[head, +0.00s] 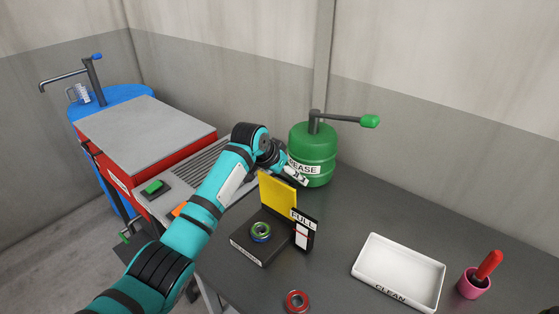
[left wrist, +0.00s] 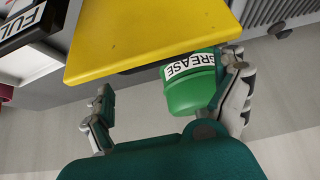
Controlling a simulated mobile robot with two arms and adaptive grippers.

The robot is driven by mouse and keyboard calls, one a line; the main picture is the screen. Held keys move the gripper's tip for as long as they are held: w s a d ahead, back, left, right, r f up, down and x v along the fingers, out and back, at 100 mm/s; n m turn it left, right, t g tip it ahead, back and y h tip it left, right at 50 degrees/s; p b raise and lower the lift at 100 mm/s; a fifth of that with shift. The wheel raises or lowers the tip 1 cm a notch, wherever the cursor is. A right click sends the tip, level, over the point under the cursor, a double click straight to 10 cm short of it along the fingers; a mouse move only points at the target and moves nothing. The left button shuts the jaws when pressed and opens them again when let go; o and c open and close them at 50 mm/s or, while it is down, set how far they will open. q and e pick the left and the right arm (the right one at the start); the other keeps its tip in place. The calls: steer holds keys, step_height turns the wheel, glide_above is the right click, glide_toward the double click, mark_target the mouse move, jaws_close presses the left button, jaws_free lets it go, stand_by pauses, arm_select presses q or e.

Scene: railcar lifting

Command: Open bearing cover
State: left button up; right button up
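The bearing cover (head: 278,194) is a yellow plate standing raised at the back edge of a dark box (head: 262,244). A green-ringed bearing (head: 260,232) sits uncovered on the box. In the left wrist view the yellow cover (left wrist: 150,35) fills the upper middle, just beyond my fingers. My left gripper (head: 297,178) is behind the cover, in front of the grease can. In the wrist view its fingers (left wrist: 172,95) are spread wide, with nothing held between them. Whether a finger touches the cover is unclear. My right gripper is not in view.
The green grease can (head: 318,152) with a pump handle stands behind the cover. A FULL gauge (head: 303,232) stands right of the box. A white CLEAN tray (head: 399,270), a red ring (head: 297,301) and a pink cup (head: 474,283) with a red-handled tool are on the table.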

arm_select(q)
steer(key=shift+d+r+v, duration=0.1)
steer(key=shift+d+v, duration=0.1)
steer(key=shift+v, duration=1.1)
steer(key=shift+d+r+v, duration=0.1)
steer(key=shift+d+v, duration=0.1)
steer(key=shift+v, duration=1.1)
steer(key=shift+d+r+v, duration=0.1)
steer(key=shift+d+v, duration=0.1)
steer(key=shift+v, duration=1.1)
